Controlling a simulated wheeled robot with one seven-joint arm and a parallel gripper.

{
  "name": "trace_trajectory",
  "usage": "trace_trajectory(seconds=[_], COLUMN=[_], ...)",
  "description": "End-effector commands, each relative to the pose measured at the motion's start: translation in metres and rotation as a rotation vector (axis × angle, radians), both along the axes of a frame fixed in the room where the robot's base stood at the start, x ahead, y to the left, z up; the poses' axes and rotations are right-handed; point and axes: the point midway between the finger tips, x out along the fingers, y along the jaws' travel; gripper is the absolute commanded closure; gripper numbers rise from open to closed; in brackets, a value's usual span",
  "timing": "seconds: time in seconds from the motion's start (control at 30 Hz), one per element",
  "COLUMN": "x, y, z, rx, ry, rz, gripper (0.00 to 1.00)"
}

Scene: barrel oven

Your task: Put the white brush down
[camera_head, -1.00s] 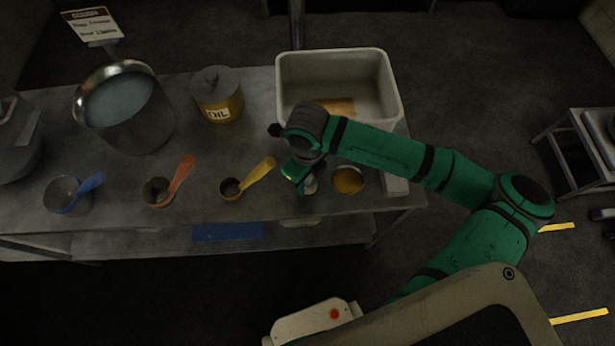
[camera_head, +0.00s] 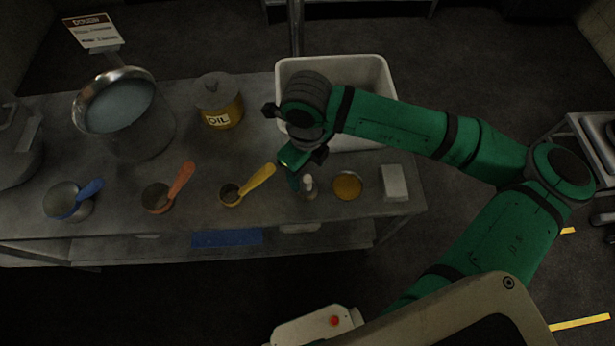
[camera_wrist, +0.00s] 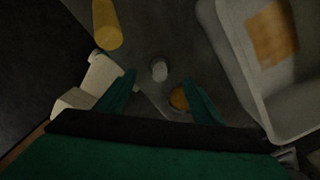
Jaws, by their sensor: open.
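The white brush (camera_head: 308,184) stands on the table near its front edge, with its pale tip up. It seems to sit in a small grey holder, but this is too small to be sure. It also shows in the wrist view (camera_wrist: 159,71), as a pale round top between the spread fingers. My gripper (camera_head: 302,166) is open and empty, above and slightly behind the brush, apart from it. The open fingers also show in the wrist view (camera_wrist: 158,83).
A round yellow dish (camera_head: 347,185) stands right of the brush, then a white block (camera_head: 394,183). A yellow-handled cup (camera_head: 230,194) is to the left. Behind are a white bin (camera_head: 392,108) and an oil pot (camera_head: 219,112). A large steel pot (camera_head: 138,133) stands farther left.

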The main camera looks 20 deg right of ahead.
Motion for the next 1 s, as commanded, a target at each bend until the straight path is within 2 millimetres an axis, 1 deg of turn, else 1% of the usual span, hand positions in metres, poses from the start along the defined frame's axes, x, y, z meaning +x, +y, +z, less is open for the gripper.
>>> trace_trajectory(seconds=[0.03, 0.1, 0.3, 0.87, 0.93, 1.0], x=[0.001, 0.001, 0.000, 0.000, -0.002, -0.010], y=[-0.001, -0.001, 0.000, 0.000, -0.001, -0.002], z=[0.008, 0.017, 0.030, 0.031, 0.029, 0.024], rx=[-0.002, -0.002, -0.001, 0.000, 0.005, 0.026], ry=[-0.002, -0.002, 0.000, 0.000, 0.005, 0.025], rz=[-0.001, -0.002, -0.001, -0.001, -0.004, -0.016], gripper=[0.38, 0.38, 0.38, 0.38, 0.38, 0.38])
